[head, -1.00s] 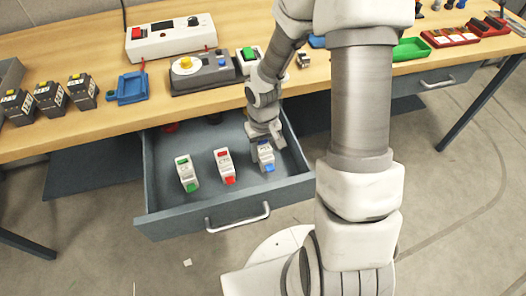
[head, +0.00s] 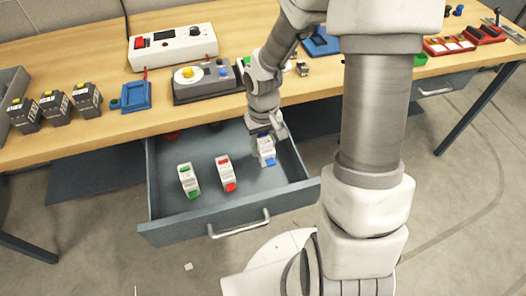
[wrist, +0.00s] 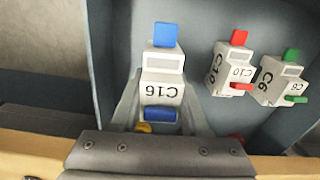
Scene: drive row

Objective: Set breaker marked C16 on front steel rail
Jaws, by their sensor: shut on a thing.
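The breaker marked C16 (wrist: 162,90), white with blue ends, is between the two fingers of my gripper (wrist: 163,108) in the wrist view. The jaws are shut on its sides, and its label faces the camera. In the head view the C16 breaker (head: 266,152) hangs from my gripper (head: 266,136) at the right side of the open drawer (head: 230,213). Whether its underside clears the drawer floor is hard to tell. I cannot clearly pick out the front steel rail.
On the bench above are a grey box with a yellow knob (head: 187,72), a white box (head: 172,45), a blue tray (head: 136,96) and several black blocks.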

